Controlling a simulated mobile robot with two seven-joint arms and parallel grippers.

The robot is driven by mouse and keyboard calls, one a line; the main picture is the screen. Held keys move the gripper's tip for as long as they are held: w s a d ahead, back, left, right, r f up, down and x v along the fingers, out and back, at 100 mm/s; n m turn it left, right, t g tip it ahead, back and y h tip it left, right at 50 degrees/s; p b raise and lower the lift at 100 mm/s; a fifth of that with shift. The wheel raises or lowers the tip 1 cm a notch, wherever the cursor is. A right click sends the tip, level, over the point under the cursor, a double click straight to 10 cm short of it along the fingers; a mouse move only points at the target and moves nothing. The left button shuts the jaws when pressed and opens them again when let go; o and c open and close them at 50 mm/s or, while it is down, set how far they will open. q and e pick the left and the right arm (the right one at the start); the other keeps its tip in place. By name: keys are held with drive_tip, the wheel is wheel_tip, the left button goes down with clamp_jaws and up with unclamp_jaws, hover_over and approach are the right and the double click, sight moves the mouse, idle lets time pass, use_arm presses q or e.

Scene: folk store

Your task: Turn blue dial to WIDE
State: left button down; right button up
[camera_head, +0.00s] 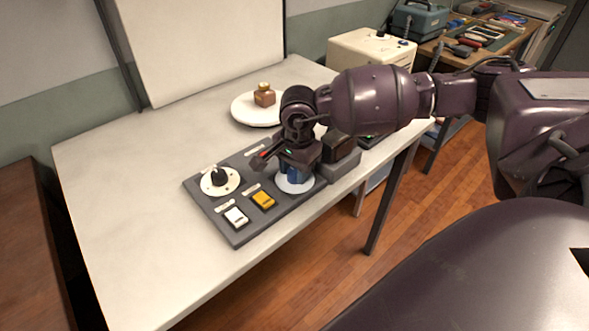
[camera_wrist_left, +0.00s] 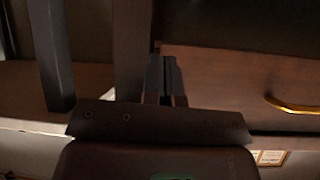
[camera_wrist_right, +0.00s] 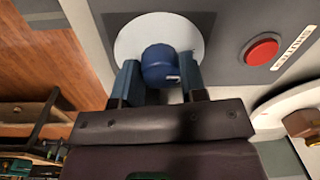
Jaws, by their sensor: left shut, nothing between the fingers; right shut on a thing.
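The blue dial (camera_wrist_right: 160,64) stands on a pale round disc (camera_wrist_right: 128,40) in the right wrist view. My right gripper (camera_wrist_right: 161,80) is shut on it, with one finger on each side. A small white mark shows on the dial's lower right. No lettering on the disc is readable, so I cannot tell which setting it points to. In the head view my right gripper (camera_head: 293,176) covers most of the dial, above the disc's visible rim (camera_head: 295,188). The grey panel (camera_head: 252,230) lies on the table. My left gripper (camera_wrist_left: 166,82) is shut and empty, away from the panel.
The panel also holds a black dial (camera_head: 219,177), a white switch (camera_head: 236,217), a yellow switch (camera_head: 263,200) and a red button (camera_wrist_right: 262,49) labelled SHUTTER. The table's left side is clear.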

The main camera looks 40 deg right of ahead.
idle(0.3)
drive_tip(key=o, duration=0.9)
drive_tip(key=shift+r, duration=0.1)
drive_tip(key=r, duration=0.7)
drive_tip(key=r+p, duration=0.1)
drive_tip(key=r, duration=0.2)
drive_tip(key=shift+s+d+r, duration=0.1)
drive_tip(key=shift+s+r, duration=0.15)
drive_tip(key=shift+r, duration=0.1)
drive_tip(key=shift+f, duration=0.1)
